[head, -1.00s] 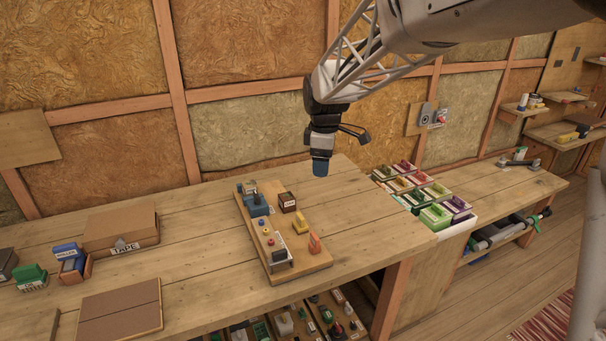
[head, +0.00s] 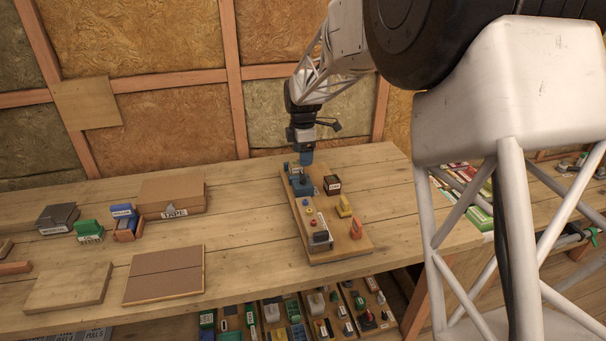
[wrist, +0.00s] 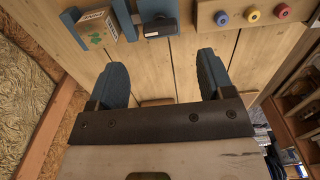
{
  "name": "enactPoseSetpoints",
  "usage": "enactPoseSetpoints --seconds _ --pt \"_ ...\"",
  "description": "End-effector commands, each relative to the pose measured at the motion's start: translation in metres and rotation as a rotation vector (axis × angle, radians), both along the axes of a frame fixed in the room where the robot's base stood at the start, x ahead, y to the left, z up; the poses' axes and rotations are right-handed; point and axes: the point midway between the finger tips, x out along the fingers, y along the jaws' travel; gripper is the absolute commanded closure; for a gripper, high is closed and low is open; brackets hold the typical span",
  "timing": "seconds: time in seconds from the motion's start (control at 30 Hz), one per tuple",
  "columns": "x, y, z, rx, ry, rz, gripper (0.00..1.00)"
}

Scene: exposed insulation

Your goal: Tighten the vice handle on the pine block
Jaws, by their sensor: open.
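The blue vice (head: 301,184) stands at the far end of a wooden board in the head view. In the wrist view, a small pale wood block (wrist: 97,28) with a green mark, seemingly the pine block, sits between blue vice parts. A dark cylindrical piece (wrist: 160,28) to its right looks like the vice handle. My gripper (head: 306,160) points down close to the vice's far side; contact cannot be told. In the wrist view, my gripper (wrist: 163,78) has its blue fingers wide apart with nothing between them but bench top.
A tape box (head: 172,195) lies to the left. The bench between is clear. The insulated wall stands close behind.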

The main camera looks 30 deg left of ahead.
Motion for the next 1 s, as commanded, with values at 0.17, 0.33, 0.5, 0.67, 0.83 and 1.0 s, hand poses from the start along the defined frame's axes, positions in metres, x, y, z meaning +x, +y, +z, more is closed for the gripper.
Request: enactPoseSetpoints --seconds 0.17,0.33,0.5,0.67,0.83,1.0 --pt "0.0 0.0 0.001 0.0 0.0 -0.001 0.26" --pt "0.0 -0.001 -0.002 0.0 0.0 -0.002 0.26" --pt "0.0 -0.001 -0.011 -0.001 0.001 -0.002 0.26" --pt "0.0 -0.001 -0.027 -0.001 0.001 -0.002 0.26" --pt "0.0 -0.001 -0.049 -0.001 0.001 -0.002 0.26" --pt "0.0 -0.001 -0.066 0.0 0.0 -0.002 0.26"
